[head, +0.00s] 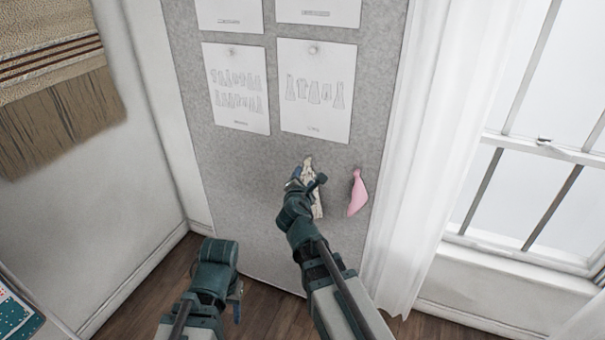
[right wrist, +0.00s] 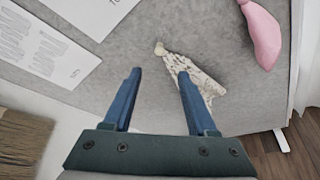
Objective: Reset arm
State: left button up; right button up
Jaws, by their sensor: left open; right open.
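My right gripper (head: 309,181) is raised in front of the grey pinboard (head: 260,245). In the right wrist view its blue fingers (right wrist: 160,90) are apart with nothing between them. A pale patterned cloth (right wrist: 195,75) hangs on the board behind the right-hand finger. In the head view this cloth (head: 308,165) is partly hidden by my right gripper.
Paper sheets with drawings (head: 316,90) are pinned higher on the board. A white curtain (head: 430,140) and a window (head: 540,150) are on the right. A fringed woven hanging (head: 60,110) is on the left wall. Open wooden floor (head: 140,285) shows below.

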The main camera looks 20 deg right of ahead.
jog(key=s+a+f+m+g+y+p, duration=0.1)
jog(key=s+a+f+m+g+p, duration=0.1)
jog(key=s, duration=0.7)
jog(key=s+a+f+m+g+y+p, duration=0.2)
jog(key=s+a+f+m+g, duration=0.2)
jog(key=s+a+m+g, duration=0.3)
jog(key=s+a+f+m+g+y+p, duration=0.1)
jog(key=s+a+f+m+g+p, duration=0.1)
jog(key=s+a+m+g, duration=0.3)
jog(key=s+a+f+m, duration=0.1)
jog(key=s+m, duration=0.3)
jog(key=s, duration=0.1)
jog(key=shift+s+f, duration=0.15)
jog(key=shift+s, duration=0.25)
